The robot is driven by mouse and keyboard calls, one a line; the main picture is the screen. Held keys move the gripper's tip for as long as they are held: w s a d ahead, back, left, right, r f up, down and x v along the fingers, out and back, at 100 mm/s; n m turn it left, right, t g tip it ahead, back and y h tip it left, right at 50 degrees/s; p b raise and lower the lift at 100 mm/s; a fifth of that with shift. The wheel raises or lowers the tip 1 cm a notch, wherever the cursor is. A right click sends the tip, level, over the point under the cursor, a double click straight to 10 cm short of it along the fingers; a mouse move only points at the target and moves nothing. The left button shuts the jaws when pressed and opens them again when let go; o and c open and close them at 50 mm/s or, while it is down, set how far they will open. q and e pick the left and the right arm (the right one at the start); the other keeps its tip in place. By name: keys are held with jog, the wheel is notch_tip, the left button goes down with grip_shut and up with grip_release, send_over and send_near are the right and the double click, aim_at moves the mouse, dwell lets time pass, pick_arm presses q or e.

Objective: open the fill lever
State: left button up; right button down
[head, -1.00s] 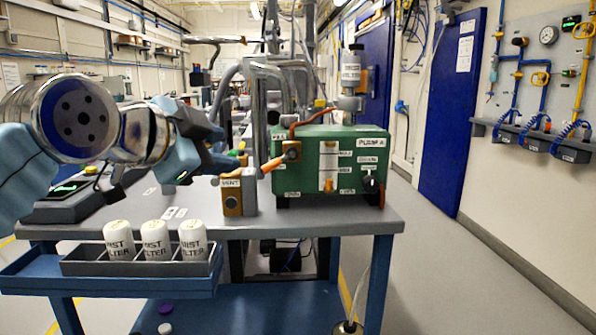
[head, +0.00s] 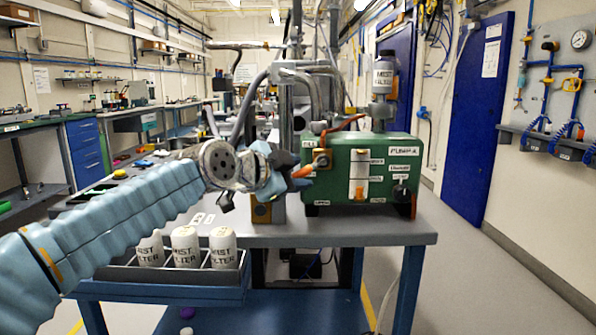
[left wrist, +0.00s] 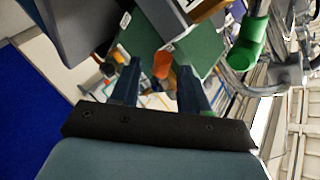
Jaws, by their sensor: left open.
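The fill lever is an orange handle (head: 303,171) on the brass valve (head: 321,159) at the left front of the green pump box (head: 357,175). It slants down and to the left from the valve. My left gripper (head: 290,173) is open, right at the lever's free end, and partly hides it. In the left wrist view, the orange lever end (left wrist: 162,65) shows between the two open fingers (left wrist: 160,82), near their tips. I cannot tell whether a finger touches it. My right gripper is not in view.
The vent block (head: 266,210) stands just below my gripper and is partly covered. White mist filters (head: 185,247) stand in a tray on the cart's front. The cart top (head: 330,233) is clear in front of the pump.

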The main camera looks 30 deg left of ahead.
pick_arm(q)
jog(key=shift+w+f, duration=0.15)
jog(key=shift+w, duration=0.4)
jog(key=shift+d, duration=0.1)
grip_shut()
